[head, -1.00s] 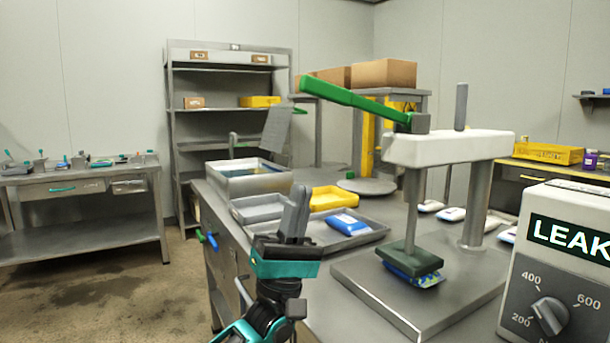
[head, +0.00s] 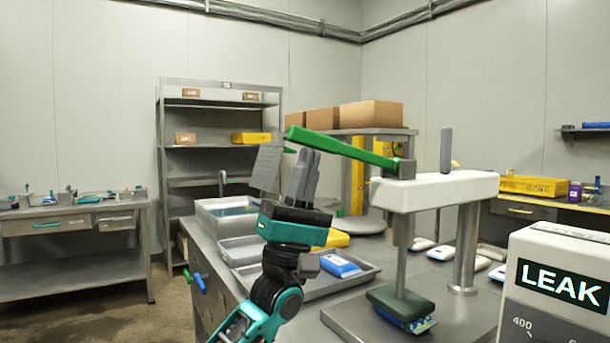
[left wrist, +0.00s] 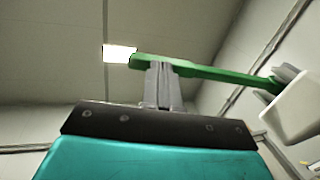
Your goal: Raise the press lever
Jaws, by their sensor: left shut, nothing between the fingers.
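The press lever (head: 340,146) is a long green bar that slopes up to the left from a grey pivot on the white press head (head: 436,190). The press foot (head: 400,300) is down on a blue pouch (head: 410,322) on the grey base plate. My left gripper (head: 306,160) points up, its fingers shut and empty, just under the lever's outer end. In the left wrist view the lever (left wrist: 215,73) crosses over the fingertips (left wrist: 163,66). They look close to or touching its underside; I cannot tell which. My right gripper is not in view.
A grey box labelled LEAK (head: 560,275) stands at the right front. Grey trays (head: 345,283), one with a blue pouch (head: 340,266), lie behind my left arm. Cardboard boxes (head: 370,115) stand behind the lever. The air above the lever is clear.

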